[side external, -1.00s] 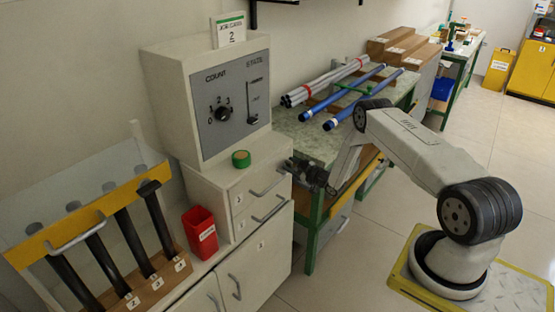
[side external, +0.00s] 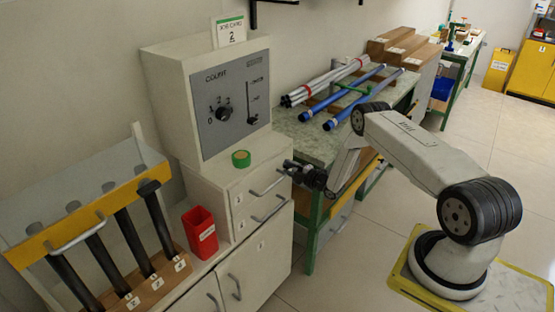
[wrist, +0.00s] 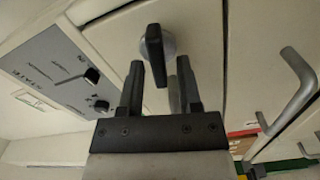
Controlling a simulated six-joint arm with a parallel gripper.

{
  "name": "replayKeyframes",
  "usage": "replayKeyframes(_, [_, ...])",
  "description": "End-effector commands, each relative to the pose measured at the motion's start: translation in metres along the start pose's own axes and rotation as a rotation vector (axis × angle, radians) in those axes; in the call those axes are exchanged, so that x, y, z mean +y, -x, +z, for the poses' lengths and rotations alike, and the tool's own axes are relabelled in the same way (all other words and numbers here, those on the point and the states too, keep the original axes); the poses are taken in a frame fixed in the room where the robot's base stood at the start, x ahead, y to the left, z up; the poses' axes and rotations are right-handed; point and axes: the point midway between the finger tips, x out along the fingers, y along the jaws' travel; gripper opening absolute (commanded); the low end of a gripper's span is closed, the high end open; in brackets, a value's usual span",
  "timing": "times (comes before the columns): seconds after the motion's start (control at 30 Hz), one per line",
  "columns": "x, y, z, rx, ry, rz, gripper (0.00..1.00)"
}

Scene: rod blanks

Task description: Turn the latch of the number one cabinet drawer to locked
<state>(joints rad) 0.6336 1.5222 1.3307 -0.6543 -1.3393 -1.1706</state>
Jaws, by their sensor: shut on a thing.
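The latch (wrist: 154,48) is a dark lever on a round silver base, on a pale drawer front in the wrist view. My gripper (wrist: 160,66) has one finger on each side of the lever and is shut on it. The lever points roughly along the fingers. In the side view my gripper (side external: 305,174) is at the right end of the upper drawer (side external: 258,184) of the white cabinet, and hides the latch. The drawer looks closed. I cannot read its number surely.
A curved drawer handle (wrist: 290,92) stands out to the right in the wrist view. A grey control panel (side external: 231,104) stands on the cabinet, with green tape (side external: 241,158) and a red bin (side external: 200,231) nearby. A workbench (side external: 325,140) with rods is close behind my gripper.

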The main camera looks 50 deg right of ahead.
Motion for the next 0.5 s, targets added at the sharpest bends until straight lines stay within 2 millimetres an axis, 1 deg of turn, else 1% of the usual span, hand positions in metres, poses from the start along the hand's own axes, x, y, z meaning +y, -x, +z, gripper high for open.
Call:
replayKeyframes(0.2, [-0.0023,0.0002,0.0006,-0.002,0.144,-0.001,0.0])
replayKeyframes(0.5, [-0.0034,0.0003,0.0009,-0.002,0.235,-0.001,0.0])
